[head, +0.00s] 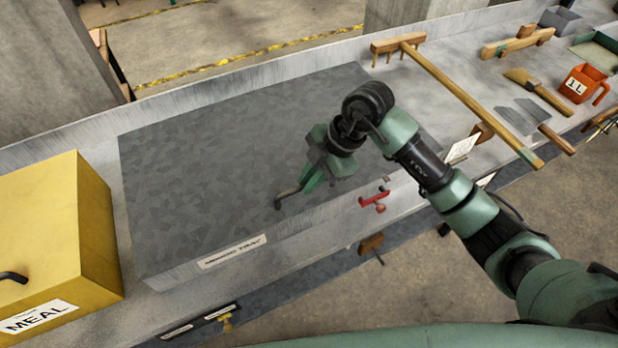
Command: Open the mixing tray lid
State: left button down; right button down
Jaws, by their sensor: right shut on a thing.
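The mixing tray (232,252) is a wide grey metal box on the bench, with a label on its front face. Its mottled grey lid (190,150) lies flat over the top and looks closed. A dark bent handle (283,198) shows near the lid's front edge. My right gripper (308,178) is over the lid, shut on this handle; its jaws hide part of it. My left gripper is not in view.
A yellow MEAL box (60,235) stands left of the tray. A red-handled fitting (375,198) is at the tray's front right. A long wooden rake (470,100), a brush (538,90) and a red jug (583,84) lie or stand to the right.

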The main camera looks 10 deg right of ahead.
dwell(0.4)
jog(key=w+a+r+p, duration=0.1)
jog(key=w+r+p, duration=0.4)
jog(key=r, duration=0.7)
jog(key=w+a+r+p, duration=0.2)
jog(key=w+r+p, duration=0.3)
jog(key=r, duration=0.6)
jog(key=shift+w+a+r+p, duration=0.2)
jog(key=shift+w+r+p, duration=0.2)
jog(key=shift+p, duration=0.65)
jog(key=shift+f, duration=0.1)
